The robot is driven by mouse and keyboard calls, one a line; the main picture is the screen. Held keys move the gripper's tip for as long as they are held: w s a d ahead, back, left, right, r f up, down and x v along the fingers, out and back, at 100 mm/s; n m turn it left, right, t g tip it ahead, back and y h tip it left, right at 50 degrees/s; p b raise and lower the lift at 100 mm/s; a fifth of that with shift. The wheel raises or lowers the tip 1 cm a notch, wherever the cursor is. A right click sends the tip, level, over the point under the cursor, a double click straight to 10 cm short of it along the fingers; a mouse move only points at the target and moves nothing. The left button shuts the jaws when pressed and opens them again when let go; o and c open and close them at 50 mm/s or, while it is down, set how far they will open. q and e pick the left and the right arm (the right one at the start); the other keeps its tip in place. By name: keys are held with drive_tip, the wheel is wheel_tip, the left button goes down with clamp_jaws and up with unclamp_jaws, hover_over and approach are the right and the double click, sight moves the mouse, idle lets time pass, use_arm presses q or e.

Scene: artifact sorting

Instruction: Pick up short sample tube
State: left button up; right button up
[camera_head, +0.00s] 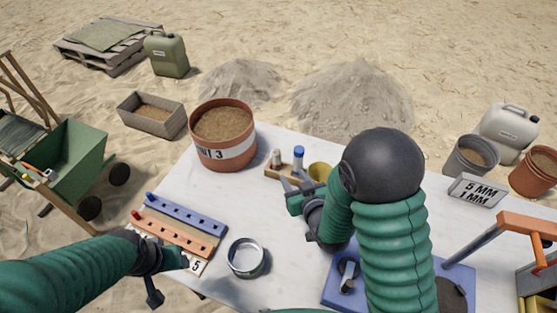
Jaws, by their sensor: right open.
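A short sample tube (277,158) with a pale body and a dark reddish cap stands upright in a small wooden holder (273,172) at the table's back. A taller tube with a blue cap (298,156) stands just right of it. My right gripper (293,182) is open and empty, just in front of the holder, with its fingers close below the tubes in the picture. Whether it touches the holder is unclear. My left gripper (172,279) is at the table's front left by the numbered rack, its fingers apart and nothing seen between them.
A terracotta pot of sand (222,135) stands left of the holder, and a yellow cup (320,171) right of it. Blue and orange racks (187,215) and a round metal tin (246,258) lie nearer. A blue tray (335,287) is partly behind my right arm.

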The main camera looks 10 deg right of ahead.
approach(278, 157)
drive_tip(key=x, duration=0.4)
drive_tip(key=shift+w+d+f, duration=0.1)
drive_tip(key=shift+w+f, duration=0.05)
drive_tip(key=shift+w, duration=0.25)
drive_tip(key=shift+w+d+f, duration=0.15)
drive_tip(key=shift+w, duration=0.15)
drive_tip(key=x, duration=0.5)
drive_tip(key=shift+a, duration=0.55)
drive_tip(key=shift+s+d, duration=0.1)
drive_tip(key=shift+d, duration=0.25)
drive_tip(key=c, duration=0.7)
drive_tip(key=shift+c, duration=1)
use_arm(q)
drive_tip(key=shift+w+a+f, duration=0.1)
drive_tip(key=shift+w+a, duration=0.05)
drive_tip(key=shift+a, duration=0.05)
use_arm(e)
clamp_jaws()
use_arm(q)
drive_tip(key=shift+a, duration=0.1)
use_arm(e)
drive_tip(key=shift+a, duration=0.15)
